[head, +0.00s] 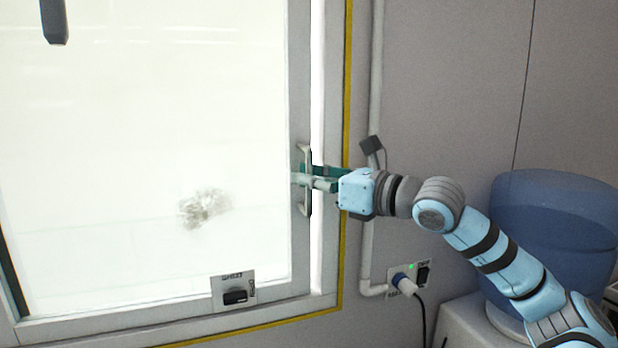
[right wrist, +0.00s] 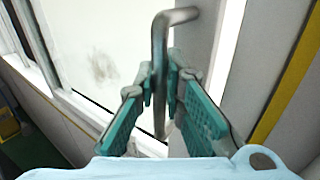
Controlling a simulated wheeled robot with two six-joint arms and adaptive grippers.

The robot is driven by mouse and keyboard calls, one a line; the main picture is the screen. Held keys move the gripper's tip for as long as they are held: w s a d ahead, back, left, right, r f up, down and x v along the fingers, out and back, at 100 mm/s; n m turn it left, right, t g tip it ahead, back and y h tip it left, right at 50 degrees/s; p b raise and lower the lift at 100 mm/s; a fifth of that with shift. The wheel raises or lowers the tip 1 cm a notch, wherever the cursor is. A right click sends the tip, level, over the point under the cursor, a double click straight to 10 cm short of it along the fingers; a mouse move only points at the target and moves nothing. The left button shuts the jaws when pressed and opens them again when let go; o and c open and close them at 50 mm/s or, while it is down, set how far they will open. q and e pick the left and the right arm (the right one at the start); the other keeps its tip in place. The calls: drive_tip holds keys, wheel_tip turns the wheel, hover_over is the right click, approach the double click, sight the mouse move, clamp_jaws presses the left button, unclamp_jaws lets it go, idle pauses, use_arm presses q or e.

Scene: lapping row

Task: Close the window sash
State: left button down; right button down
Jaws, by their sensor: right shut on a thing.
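The window sash (head: 299,60) is a grey frame around a bright pane in the head view. A narrow bright strip shows between its right edge and the outer frame, so it stands slightly open. Its grey bar handle (head: 306,155) is upright on the right stile; it also shows in the right wrist view (right wrist: 159,50). My right gripper (head: 308,181) is at the handle, and in the right wrist view its green fingers (right wrist: 165,90) are shut on the handle bar from both sides. My left gripper is not in view.
A switch plate with a black knob (head: 235,297) sits at the bottom of the window. A pipe (head: 375,80) runs down the wall to a socket with a plug (head: 402,283). A blue water bottle (head: 555,215) stands behind my right arm.

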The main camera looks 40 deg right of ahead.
drive_tip(key=shift+d+f+b, duration=0.1)
drive_tip(key=shift+d+b, duration=0.25)
drive_tip(key=shift+s+d, duration=0.3)
drive_tip(key=shift+d, duration=0.3)
drive_tip(key=c, duration=1.7)
unclamp_jaws()
drive_tip(key=shift+s+d+r, duration=0.1)
drive_tip(key=shift+r, duration=0.1)
drive_tip(key=shift+o, duration=0.2)
drive_tip(key=shift+s+d, duration=0.1)
drive_tip(key=shift+d, duration=0.1)
drive_tip(key=shift+f, duration=0.1)
drive_tip(key=shift+a, duration=0.1)
